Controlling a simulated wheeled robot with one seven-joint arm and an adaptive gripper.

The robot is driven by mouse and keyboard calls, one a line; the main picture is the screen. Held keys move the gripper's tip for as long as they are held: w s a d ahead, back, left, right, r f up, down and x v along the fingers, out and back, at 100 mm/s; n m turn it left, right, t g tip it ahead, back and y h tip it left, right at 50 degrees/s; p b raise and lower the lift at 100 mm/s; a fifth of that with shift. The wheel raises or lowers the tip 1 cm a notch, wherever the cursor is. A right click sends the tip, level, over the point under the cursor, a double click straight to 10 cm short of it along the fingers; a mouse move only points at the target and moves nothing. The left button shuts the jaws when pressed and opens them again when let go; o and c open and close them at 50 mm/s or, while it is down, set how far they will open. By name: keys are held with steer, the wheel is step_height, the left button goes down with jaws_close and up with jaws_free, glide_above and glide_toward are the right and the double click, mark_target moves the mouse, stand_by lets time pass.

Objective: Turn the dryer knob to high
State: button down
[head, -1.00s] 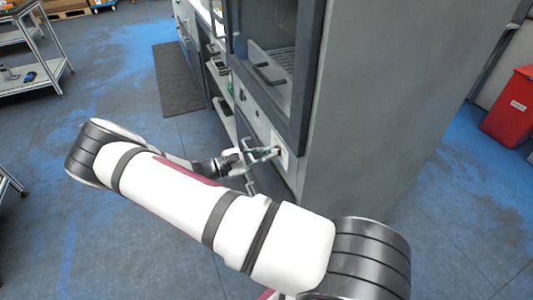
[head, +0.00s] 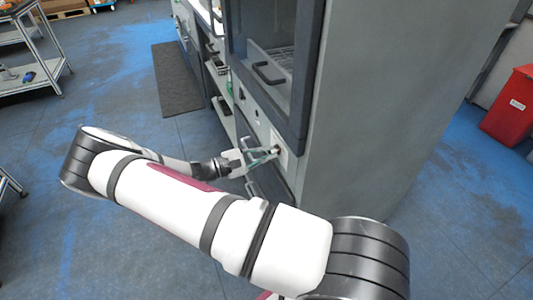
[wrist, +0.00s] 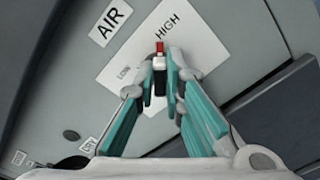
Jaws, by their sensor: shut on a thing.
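The dryer knob (wrist: 160,62) is small and dark with a red marker. It sits on a white label plate (wrist: 196,42) with LOW and HIGH printed on it. In the wrist view the red marker is at the top of the knob, between the two words and close to HIGH. My gripper (wrist: 160,75) has its two teal-lined fingers shut on the knob, one on each side. In the head view my gripper (head: 270,154) reaches the panel below the dryer door (head: 272,75); the knob is mostly hidden there.
An AIR label (wrist: 110,20) is on the panel beside the plate. The tall grey cabinet side (head: 390,100) is right of my gripper. A red bin (head: 508,108) stands far right, and a metal cart (head: 35,75) far left.

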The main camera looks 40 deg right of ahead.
steer(key=c, duration=1.7)
jaws_free()
steer(key=v, duration=1.2)
steer(key=shift+a, duration=0.1)
